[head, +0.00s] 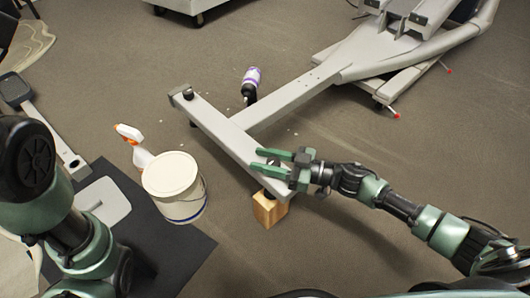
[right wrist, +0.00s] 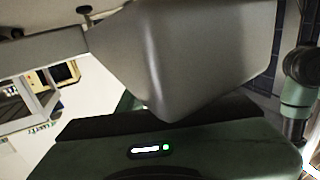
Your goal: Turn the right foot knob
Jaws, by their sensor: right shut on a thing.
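The grey elliptical frame (head: 292,100) has a crossbar (head: 222,127) at its near end. The right foot knob (head: 272,161) is a small dark knob at the crossbar's near right end, partly covered by the fingers. My right gripper (head: 266,162) reaches in from the right, with its green fingers closed around the knob. In the right wrist view the crossbar's end (right wrist: 205,60) fills the upper middle, close to the gripper body; the knob between the fingers is hidden there. My left arm shows at the left of the head view, but its gripper does not.
A wooden block (head: 266,209) stands under the crossbar's near end. A white lidded bucket (head: 172,178) and a spray bottle (head: 134,146) stand left of the crossbar. A purple-and-white bottle (head: 251,80) is behind it. Carpet right of the frame is open.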

